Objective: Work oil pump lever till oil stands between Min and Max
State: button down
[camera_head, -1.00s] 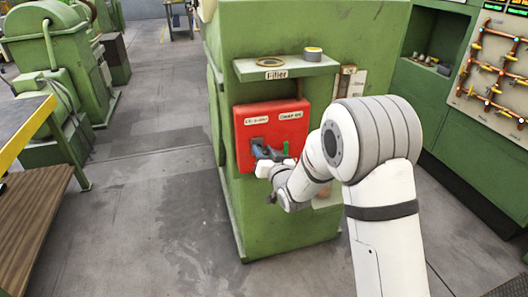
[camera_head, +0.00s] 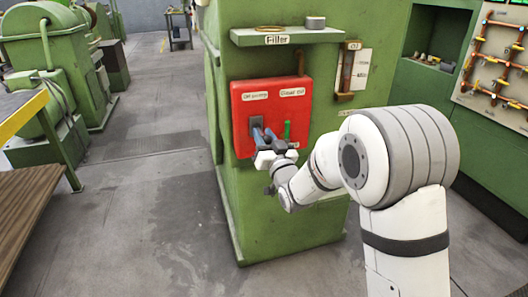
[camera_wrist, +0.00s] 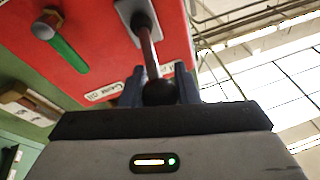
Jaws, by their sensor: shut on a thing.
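The red box (camera_head: 240,146) on the front of the green machine has two white labels; the left one seems to read oil pump. The pump lever is a dark rod (camera_wrist: 147,42) with a round black knob (camera_wrist: 160,92) in the wrist view, coming out of a grey slot plate (camera_head: 256,123). My gripper (camera_head: 267,137) is shut on the lever; its fingers (camera_wrist: 160,78) stand either side of the knob. The oil gauge (camera_head: 347,70), a brownish upright tube beside a white scale, is right of the box. Its oil level is too small to tell.
A green handle (camera_head: 287,130) sticks out of the box close right of the lever. The filler shelf (camera_head: 290,37) above juts out and carries a small tin (camera_head: 315,22). A bench (camera_head: 25,190) stands at left; the grey floor (camera_head: 150,200) between is clear.

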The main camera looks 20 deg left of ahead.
jog(key=shift+t+y, duration=0.7)
jog(key=shift+y, duration=0.1)
notch_tip(320, 180, down, 6)
jog(key=b, duration=1.5)
jog(key=shift+w+r+b, duration=0.15)
jog(key=shift+r+b, duration=0.1)
jog(key=shift+b, duration=0.05)
jog(key=c, duration=1.3)
grip_release()
jog(key=shift+w+a, duration=0.1)
jog(key=shift+w, duration=0.05)
jog(key=shift+c, duration=0.2)
jog(key=shift+o, duration=1.2)
jog(key=v, duration=0.8)
jog(key=shift+p, duration=0.45)
